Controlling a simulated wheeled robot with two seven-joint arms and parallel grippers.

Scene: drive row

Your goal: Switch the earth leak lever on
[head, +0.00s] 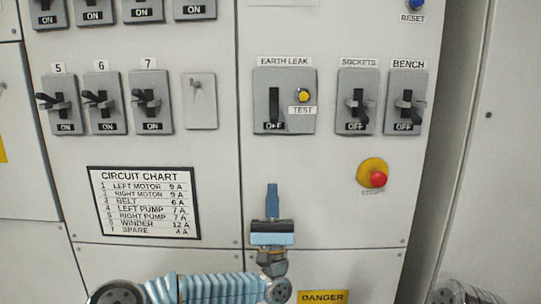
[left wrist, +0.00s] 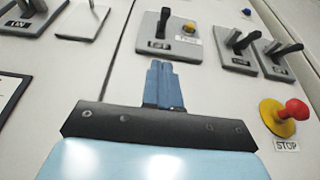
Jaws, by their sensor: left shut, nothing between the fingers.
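The earth leak switch is a grey plate (head: 297,77) under an EARTH LEAK label, with a black lever (head: 274,105) on its left side. The lever's lower end partly covers a label that reads OFF. A yellow test button (head: 303,95) sits to the lever's right. The lever also shows at the top of the left wrist view (left wrist: 164,22). My left gripper (head: 272,188) is shut and empty, its blue fingers pointing up at the panel below the switch; they also show in the left wrist view (left wrist: 163,66). The fingers appear apart from the lever. My right gripper is out of view.
SOCKETS (head: 357,108) and BENCH (head: 405,108) switches, both reading OFF, are to the right. A red stop button (head: 378,179) on yellow protrudes below them. Breakers 5, 6 and 7 (head: 151,103) read ON at left. A circuit chart (head: 145,203) hangs lower left.

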